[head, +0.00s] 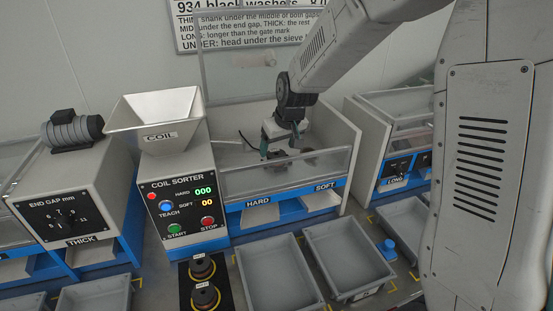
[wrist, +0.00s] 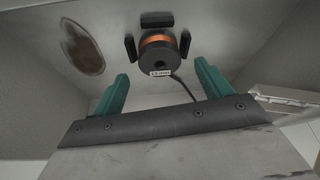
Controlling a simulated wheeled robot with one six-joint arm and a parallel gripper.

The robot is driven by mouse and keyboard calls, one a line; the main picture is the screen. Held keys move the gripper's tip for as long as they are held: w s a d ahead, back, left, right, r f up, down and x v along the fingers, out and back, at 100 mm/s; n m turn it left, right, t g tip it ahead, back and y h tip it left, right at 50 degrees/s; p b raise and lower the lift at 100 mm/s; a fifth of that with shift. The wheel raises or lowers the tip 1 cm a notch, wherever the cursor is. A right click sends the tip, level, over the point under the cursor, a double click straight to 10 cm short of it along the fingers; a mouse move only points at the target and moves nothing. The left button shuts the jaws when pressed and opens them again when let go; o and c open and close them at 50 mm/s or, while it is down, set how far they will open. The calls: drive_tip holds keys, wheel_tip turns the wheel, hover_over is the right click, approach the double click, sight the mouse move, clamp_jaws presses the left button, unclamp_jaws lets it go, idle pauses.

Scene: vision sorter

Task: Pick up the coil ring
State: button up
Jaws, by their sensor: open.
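A dark ring with a copper band and a small white label, the coil ring (wrist: 158,54), sits in the coil sorter's bay between black posts in the wrist view. A black cable lies below it. My gripper (wrist: 160,88) is open, its two green fingers apart and empty, with the ring beyond the fingertips, between their lines. In the head view my gripper (head: 284,138) reaches down into the bay. Dark shapes show under it there, too small to tell apart. The coil sorter (head: 182,205) stands to the left of the bay.
Clear panels and side walls (head: 340,158) bound the bay closely. Two dark labelled pieces (head: 202,267) stand on a black mat in front. Grey trays (head: 280,275) stand in front of the bay. A dark oval patch (wrist: 82,46) shows left of the ring.

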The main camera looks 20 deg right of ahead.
sight(274, 153)
drive_tip(key=shift+x, duration=1.3)
drive_tip(key=c, duration=1.2)
